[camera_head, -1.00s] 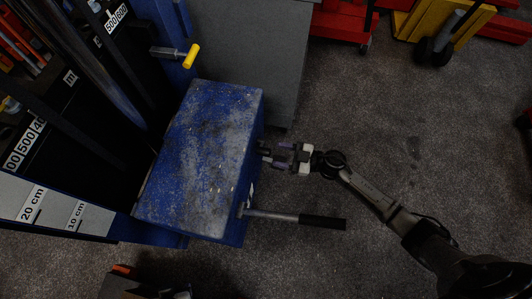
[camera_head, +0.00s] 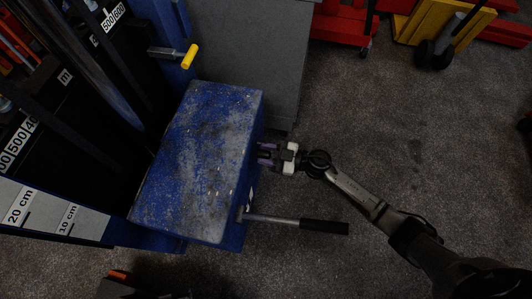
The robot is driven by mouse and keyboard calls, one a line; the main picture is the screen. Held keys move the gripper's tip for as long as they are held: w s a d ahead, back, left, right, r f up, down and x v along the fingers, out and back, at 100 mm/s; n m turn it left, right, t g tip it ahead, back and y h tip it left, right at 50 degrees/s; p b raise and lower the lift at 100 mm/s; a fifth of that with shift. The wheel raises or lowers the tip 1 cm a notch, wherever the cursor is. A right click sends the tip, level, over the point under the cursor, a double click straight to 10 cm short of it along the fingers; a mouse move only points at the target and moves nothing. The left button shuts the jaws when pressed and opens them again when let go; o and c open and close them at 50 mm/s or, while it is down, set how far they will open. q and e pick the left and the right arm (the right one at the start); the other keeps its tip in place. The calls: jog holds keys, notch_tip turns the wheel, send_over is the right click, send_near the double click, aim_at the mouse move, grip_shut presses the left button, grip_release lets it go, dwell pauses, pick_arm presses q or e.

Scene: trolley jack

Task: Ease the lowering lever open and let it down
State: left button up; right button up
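A blue, scuffed jack body (camera_head: 200,160) stands at the left centre. A metal lever with a black grip (camera_head: 324,227) sticks out to the right from its lower right side. A short lever with a yellow grip (camera_head: 190,57) sits on the upright behind it. I cannot tell for sure which is the lowering lever. My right gripper (camera_head: 265,154) is at the jack's right side, above the black-gripped lever and apart from it. Its fingertips are partly hidden at the box edge, so whether they hold anything is unclear. My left gripper is not in view.
A grey panel (camera_head: 250,55) stands behind the jack. Dark uprights and a measuring scale (camera_head: 45,213) are at the left. Red and yellow equipment (camera_head: 432,25) stands at the top right. The dark floor (camera_head: 420,120) at the right is clear apart from my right arm.

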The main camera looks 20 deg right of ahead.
jog(key=shift+c, duration=1.4)
grip_shut()
